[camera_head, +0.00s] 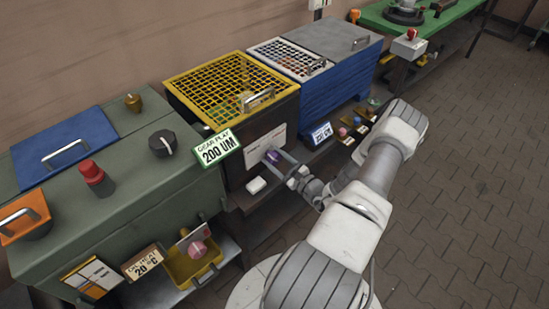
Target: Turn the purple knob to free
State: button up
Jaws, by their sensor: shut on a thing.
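The purple knob (272,156) is on the front face of the dark box under the yellow mesh lid. It sits just below a white label plate (264,145) whose text is too small to read. My gripper (276,163) reaches in from the right and is shut on the knob. The fingers cover part of the knob, and its pointer position cannot be made out.
A green sign (218,148) reads 200 UM, left of the knob. A white block (257,186) lies below it. A green machine (110,180) stands at left, a blue box (335,85) at right. Small colored knobs (352,125) lie near my arm.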

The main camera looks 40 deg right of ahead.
jog(key=shift+f+n, duration=0.1)
jog(key=shift+n, duration=0.2)
dwell(0.4)
jog(key=o, duration=1.4)
jog(key=shift+c, duration=0.2)
jog(key=shift+s, duration=0.15)
jog(key=s+d, duration=0.1)
jog(key=s, duration=1.6)
jog(key=shift+d, duration=0.2)
